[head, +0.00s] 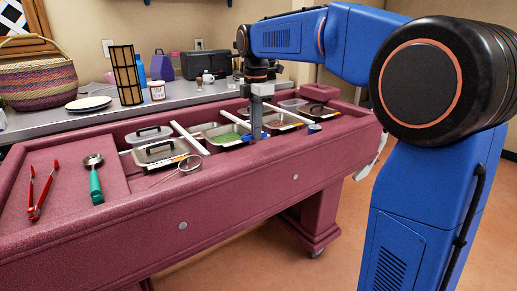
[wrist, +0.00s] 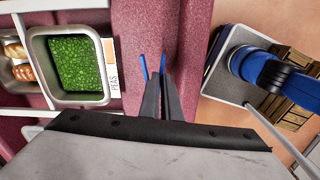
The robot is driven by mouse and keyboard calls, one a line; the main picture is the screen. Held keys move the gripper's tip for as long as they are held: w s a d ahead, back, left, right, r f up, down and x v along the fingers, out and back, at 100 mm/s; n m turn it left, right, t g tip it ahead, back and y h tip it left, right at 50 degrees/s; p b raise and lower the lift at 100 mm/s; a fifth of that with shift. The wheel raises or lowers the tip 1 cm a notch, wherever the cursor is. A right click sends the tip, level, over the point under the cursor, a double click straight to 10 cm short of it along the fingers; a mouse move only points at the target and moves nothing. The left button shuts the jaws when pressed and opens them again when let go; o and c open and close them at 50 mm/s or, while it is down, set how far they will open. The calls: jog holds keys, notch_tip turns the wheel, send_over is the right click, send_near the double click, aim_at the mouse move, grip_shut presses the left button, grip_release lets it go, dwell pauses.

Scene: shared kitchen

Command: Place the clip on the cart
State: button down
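The clip (wrist: 163,63) shows as two thin blue prongs past the fingertips in the wrist view, spread slightly apart. Its upper part is hidden between my fingers. My gripper (wrist: 158,88) is nearly closed, with its dark fingers close together on the clip. In the head view my gripper (head: 257,103) points down, with a narrow blue piece (head: 256,128) below it, near the cart's front rim. The cart (head: 230,185) is a long maroon serving cart with inset pans. Whether the clip touches the cart is not clear.
A pan of green peas (wrist: 75,62) sits left of my fingers. Red-handled tongs (head: 40,192), a green-handled scoop (head: 95,180) and a small strainer (head: 189,164) lie on the cart. A lidded pan (head: 160,151) is inset nearby. The cart's front ledge is mostly bare.

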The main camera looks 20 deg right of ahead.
notch_tip(320, 180, down, 2)
jog(key=shift+d+f, duration=0.15)
jog(key=shift+f, duration=1.95)
jog(key=c, duration=2)
grip_release()
jog(key=shift+f, duration=0.15)
notch_tip(320, 180, up, 12)
jog(key=shift+r, duration=0.15)
